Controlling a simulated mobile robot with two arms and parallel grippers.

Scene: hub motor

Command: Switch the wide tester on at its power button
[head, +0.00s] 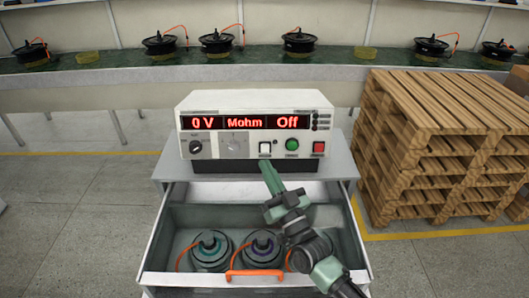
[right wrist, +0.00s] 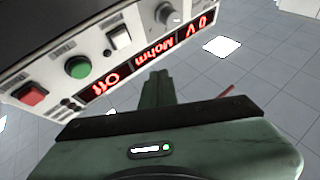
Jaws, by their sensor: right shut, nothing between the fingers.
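The wide tester (head: 255,110) is a white box with red displays reading "0 V", "Mohm" and "Off". Its front carries a white rocker switch (head: 265,148), a green button (head: 292,145) and a red button (head: 318,147). My right gripper (head: 265,165) is shut and empty, its tips just below the white switch in the head view; contact cannot be told. The right wrist view shows the tester upside down, with the white switch (right wrist: 119,37) and green button (right wrist: 78,67) past my shut fingers (right wrist: 157,80). My left gripper is not in view.
The tester stands on a grey cabinet (head: 340,165) with an open drawer (head: 155,250) holding hub motors (head: 211,250). Stacked wooden pallets (head: 440,140) stand at the right. A conveyor (head: 120,75) with several hub motors runs behind.

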